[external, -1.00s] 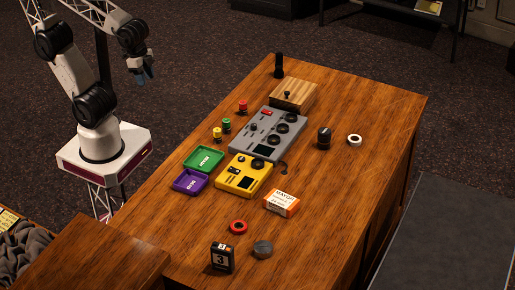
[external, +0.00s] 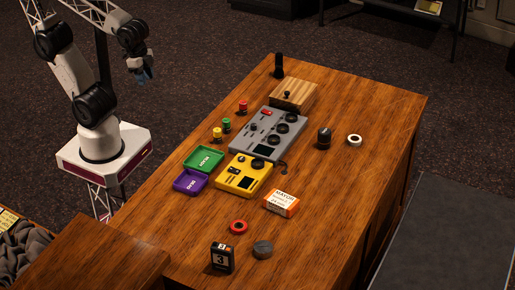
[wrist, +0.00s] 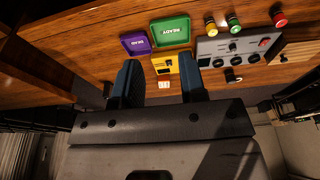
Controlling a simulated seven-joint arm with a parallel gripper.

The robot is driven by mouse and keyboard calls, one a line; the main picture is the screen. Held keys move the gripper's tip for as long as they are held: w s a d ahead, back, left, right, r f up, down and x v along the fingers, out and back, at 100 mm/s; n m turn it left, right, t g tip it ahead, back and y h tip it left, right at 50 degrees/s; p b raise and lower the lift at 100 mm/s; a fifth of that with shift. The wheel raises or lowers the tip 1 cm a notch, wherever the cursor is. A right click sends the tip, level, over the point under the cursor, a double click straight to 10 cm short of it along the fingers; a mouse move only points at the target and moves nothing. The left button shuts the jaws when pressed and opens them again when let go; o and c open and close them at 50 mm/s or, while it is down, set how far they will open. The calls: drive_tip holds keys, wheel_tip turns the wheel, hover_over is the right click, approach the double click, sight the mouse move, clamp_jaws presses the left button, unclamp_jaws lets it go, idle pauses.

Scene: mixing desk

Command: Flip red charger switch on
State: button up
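A grey control box (external: 267,136) sits on the wooden desk, with black knobs, a dark screen and a small red switch (external: 267,112) near its far left corner. In the wrist view the grey box (wrist: 240,46) is at the upper right, with the red switch (wrist: 264,42) near its right end. The switch's on or off position is too small to tell. My gripper (external: 145,77) hangs in the air left of the desk, well apart from the box. In the wrist view its two dark blue fingers (wrist: 159,62) are spread with nothing held between them.
A yellow box (external: 244,175), green tray (external: 204,159) and purple tray (external: 190,182) lie nearer. Red, green and yellow buttons (external: 227,125) stand left of the grey box.

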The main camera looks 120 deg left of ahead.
drive_tip(key=shift+w, duration=0.1)
drive_tip(key=c, duration=0.5)
drive_tip(key=shift+w+a+r, duration=0.1)
drive_tip(key=shift+w, duration=0.1)
clamp_jaws()
drive_tip(key=w+a+n+g, duration=0.1)
drive_tip(key=w+a+n, duration=0.5)
drive_tip(key=w, duration=0.4)
drive_tip(key=w+a+n+g, duration=0.1)
drive_tip(key=w+a+n, duration=0.3)
drive_tip(key=w+a, duration=0.5)
drive_tip(key=w+a+f+n+g, duration=0.1)
drive_tip(key=w+a+f+n, duration=0.3)
drive_tip(key=a, duration=0.5)
drive_tip(key=w+a+f+n+g, duration=0.1)
drive_tip(key=w+a+f+n, duration=0.3)
drive_tip(key=w+a+f, duration=0.3)
drive_tip(key=w+a, duration=0.2)
drive_tip(key=a, duration=0.1)
drive_tip(key=shift+w+a, duration=0.2)
drive_tip(key=shift+a, duration=0.1)
drive_tip(key=shift+f, duration=0.1)
